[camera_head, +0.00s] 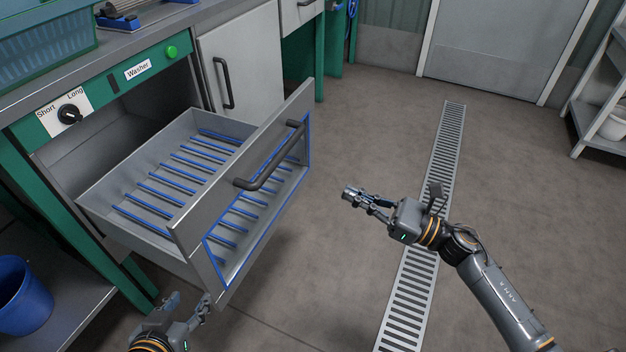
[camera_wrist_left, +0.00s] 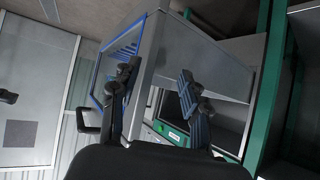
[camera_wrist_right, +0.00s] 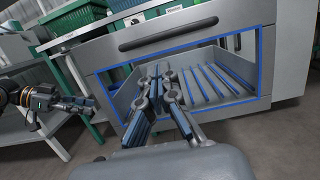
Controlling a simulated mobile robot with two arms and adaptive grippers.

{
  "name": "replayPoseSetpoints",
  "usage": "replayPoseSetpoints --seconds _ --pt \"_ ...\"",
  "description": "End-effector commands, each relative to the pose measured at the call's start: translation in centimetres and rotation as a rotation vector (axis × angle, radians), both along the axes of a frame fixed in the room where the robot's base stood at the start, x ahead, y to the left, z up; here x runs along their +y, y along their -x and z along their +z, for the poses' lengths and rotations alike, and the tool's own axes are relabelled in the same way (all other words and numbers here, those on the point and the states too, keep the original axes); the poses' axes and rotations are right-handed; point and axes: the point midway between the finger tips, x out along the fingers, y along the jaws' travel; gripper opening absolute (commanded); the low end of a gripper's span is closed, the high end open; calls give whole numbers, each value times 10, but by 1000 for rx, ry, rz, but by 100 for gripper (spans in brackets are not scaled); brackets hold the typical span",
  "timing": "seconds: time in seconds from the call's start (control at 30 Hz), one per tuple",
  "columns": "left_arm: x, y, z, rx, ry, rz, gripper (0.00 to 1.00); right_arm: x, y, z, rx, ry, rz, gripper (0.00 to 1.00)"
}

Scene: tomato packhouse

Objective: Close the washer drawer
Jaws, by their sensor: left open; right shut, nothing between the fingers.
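The washer's dial (camera_head: 69,114) and green button (camera_head: 171,52) are on the panel above the drawer. A closed cabinet door (camera_head: 240,62) stands beyond it. A blue bucket (camera_head: 22,296) sits on a low shelf at left. The floor ahead with a drain grate (camera_head: 446,135) is clear.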

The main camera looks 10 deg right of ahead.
Motion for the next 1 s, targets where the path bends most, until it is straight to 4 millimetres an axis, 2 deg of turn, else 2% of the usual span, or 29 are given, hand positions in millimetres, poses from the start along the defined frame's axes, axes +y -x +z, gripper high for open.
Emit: replayPoseSetpoints --seconds 0.17,0.6,0.8,1.0 --pt "1 2 -1 17 -4 1 46 20 -14 8 -4 -2 2 0" --pt "5 13 -11 86 -19 6 46 90 -66 24 0 -5 -1 0" --pt "6 14 -12 92 -20 8 46 105 -77 27 4 -4 -3 0" --pt "6 14 -12 95 -21 8 46 108 -80 27 4 -4 -3 0"
